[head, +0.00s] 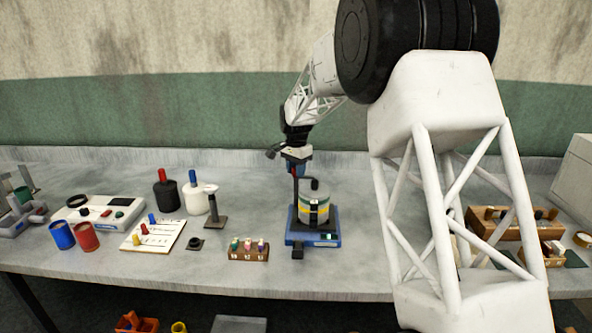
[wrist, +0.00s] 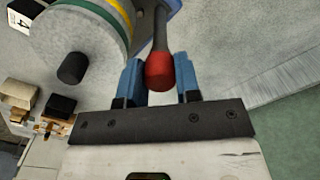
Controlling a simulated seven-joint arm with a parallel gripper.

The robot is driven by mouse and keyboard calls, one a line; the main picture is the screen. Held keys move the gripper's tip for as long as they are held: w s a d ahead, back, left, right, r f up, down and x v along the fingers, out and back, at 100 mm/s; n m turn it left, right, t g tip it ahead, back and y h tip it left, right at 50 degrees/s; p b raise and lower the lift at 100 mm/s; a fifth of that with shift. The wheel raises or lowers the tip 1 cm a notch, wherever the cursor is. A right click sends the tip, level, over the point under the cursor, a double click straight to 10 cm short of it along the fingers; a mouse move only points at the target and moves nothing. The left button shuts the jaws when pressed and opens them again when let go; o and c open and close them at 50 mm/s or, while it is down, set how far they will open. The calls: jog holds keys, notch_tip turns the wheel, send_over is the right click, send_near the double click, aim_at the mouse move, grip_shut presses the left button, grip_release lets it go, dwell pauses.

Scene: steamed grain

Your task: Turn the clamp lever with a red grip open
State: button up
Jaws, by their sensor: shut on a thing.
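The clamp lever's red grip (wrist: 160,72) shows in the wrist view between the two blue fingers of my gripper (wrist: 160,82). My gripper is shut on the red grip. The lever's dark shaft (wrist: 161,28) runs up from the grip toward the blue base at the top edge. In the head view my gripper (head: 296,166) is at the back left of the blue clamp base (head: 297,238), and the red grip is hard to make out there. A grey drum (head: 314,201) with yellow and green bands stands on the base. It also shows in the wrist view (wrist: 62,35).
Left of the base are a small rack of vials (head: 248,252), a white board with pegs (head: 140,236), a black bottle (head: 166,196) and a white bottle (head: 196,200). Blue (head: 62,236) and red (head: 87,237) cups stand farther left. A wooden tray (head: 490,230) is at the right.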

jog(key=n, duration=1.2)
jog(key=shift+n, duration=2.3)
jog(key=o, duration=0.9)
jog(key=shift+r, duration=0.1)
jog(key=shift+r, duration=3.8)
